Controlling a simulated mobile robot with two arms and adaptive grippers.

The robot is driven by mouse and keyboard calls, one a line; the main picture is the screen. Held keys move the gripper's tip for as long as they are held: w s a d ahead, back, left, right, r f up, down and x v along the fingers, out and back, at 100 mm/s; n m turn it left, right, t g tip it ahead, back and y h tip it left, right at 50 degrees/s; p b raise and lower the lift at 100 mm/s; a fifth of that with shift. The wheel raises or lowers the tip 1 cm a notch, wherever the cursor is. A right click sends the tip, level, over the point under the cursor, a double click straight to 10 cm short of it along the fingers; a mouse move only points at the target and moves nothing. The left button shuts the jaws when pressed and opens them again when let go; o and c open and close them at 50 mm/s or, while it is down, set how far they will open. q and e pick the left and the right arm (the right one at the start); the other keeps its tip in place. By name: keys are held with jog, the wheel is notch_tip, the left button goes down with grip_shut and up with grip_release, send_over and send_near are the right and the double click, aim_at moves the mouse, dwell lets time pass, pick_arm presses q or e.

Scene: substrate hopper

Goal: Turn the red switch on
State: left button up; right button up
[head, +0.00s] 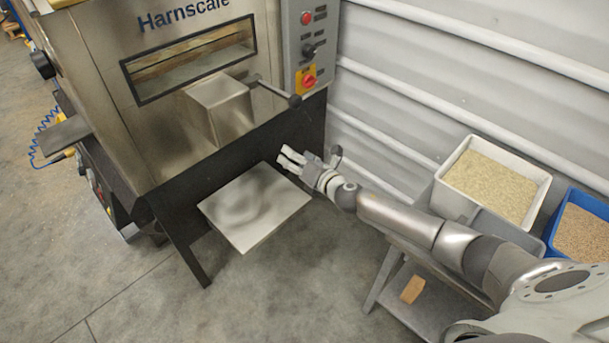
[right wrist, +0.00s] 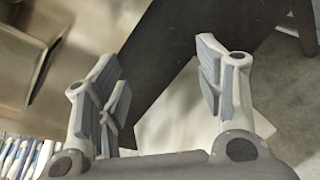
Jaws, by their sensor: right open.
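The red switch (head: 309,81) is a red rotary knob on a yellow plate, low on the grey control panel (head: 293,45) at the right of the steel hopper machine. My right gripper (head: 289,157) is open and empty, below the panel and apart from it, above the right part of the pale plate under the machine. In the right wrist view the open fingers (right wrist: 172,90) have nothing between them, and the red switch does not show there. My left gripper is not in view.
A lever with a dark knob (head: 295,101) sticks out just below the switch. The steel spout (head: 220,108) juts from the machine's front. A white bin (head: 490,180) and a blue bin (head: 582,225) of grain stand at the right by the wall.

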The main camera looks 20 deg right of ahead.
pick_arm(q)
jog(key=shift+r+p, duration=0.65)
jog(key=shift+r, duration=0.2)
pick_arm(e)
notch_tip(320, 180, down, 6)
jog(key=s+d+m+g+h, duration=0.1)
jog(key=s+m, duration=0.1)
jog(key=m, duration=0.2)
jog(key=shift+s+d, duration=0.35)
